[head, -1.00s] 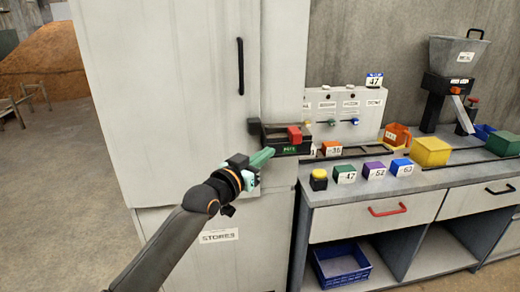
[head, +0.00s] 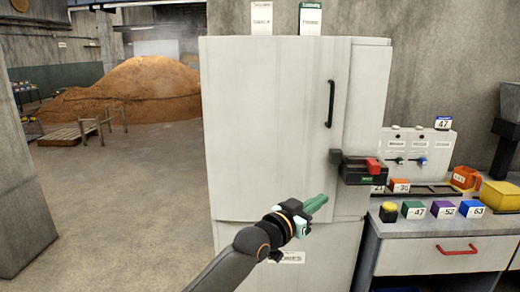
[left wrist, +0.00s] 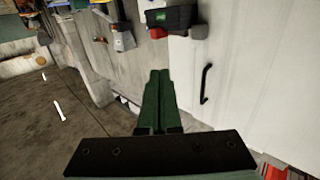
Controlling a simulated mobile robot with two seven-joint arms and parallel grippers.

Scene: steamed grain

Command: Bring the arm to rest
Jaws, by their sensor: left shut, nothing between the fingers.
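My left gripper (head: 316,203) is in front of the lower part of the tall white cabinet in the head view. Its green fingers are together and empty. They also show shut in the left wrist view (left wrist: 158,100), pointing away from me with nothing between them. The arm comes in from the bottom of the head view. My right gripper is in neither view.
A white cabinet (head: 262,130) with a black handle (head: 331,104) stands ahead. A black device with a red part (head: 366,170) sits at its right edge. A counter (head: 430,236) with several coloured blocks is at right. Open floor (head: 120,215) lies left.

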